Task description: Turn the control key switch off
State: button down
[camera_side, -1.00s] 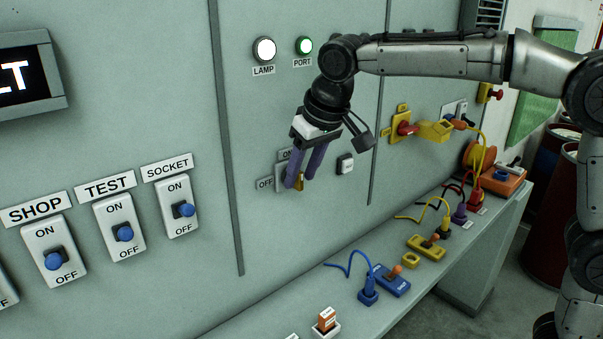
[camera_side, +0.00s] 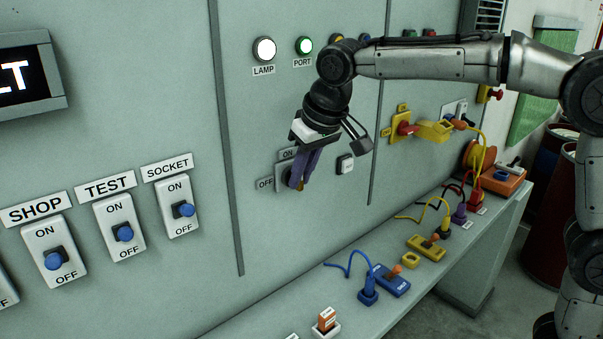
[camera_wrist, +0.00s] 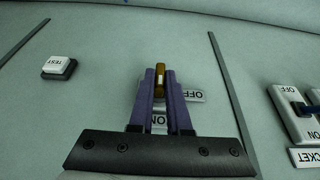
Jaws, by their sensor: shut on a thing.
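The control key switch sits on the grey panel, with an ON label (camera_side: 287,154) above it and an OFF label (camera_side: 265,184) to its left. My gripper (camera_side: 298,185) is at the switch, its purple fingers closed together. In the wrist view my gripper (camera_wrist: 161,88) is shut on the yellow-brown key (camera_wrist: 160,76), which shows between the fingertips. In the side view the fingers hide the key and most of the switch plate. I cannot tell the key's exact angle.
A white push button (camera_side: 345,164) is just right of the switch; it also shows in the wrist view (camera_wrist: 57,66). Lit LAMP (camera_side: 264,50) and PORT (camera_side: 304,46) lights are above. SHOP, TEST and SOCKET switches (camera_side: 180,207) are left. A shelf with plugs (camera_side: 368,291) runs below.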

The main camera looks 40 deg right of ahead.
jog(key=shift+a, duration=0.1)
jog(key=shift+a+f+n+t+h, duration=0.35)
jog(key=shift+n+h, duration=0.4)
jog(key=shift+h, duration=2)
jog(key=shift+a+f+n+t+h, duration=0.2)
jog(key=shift+n+t+h, duration=0.4)
jog(key=shift+h, duration=2.2)
jog(key=shift+a+f+n+t+h, duration=0.25)
jog(key=shift+n+h, duration=0.6)
jog(key=shift+h, duration=1.9)
jog(key=c, duration=0.9)
grip_release()
jog(key=v, duration=0.7)
jog(key=shift+s+a+f, duration=0.1)
jog(key=shift+a, duration=0.1)
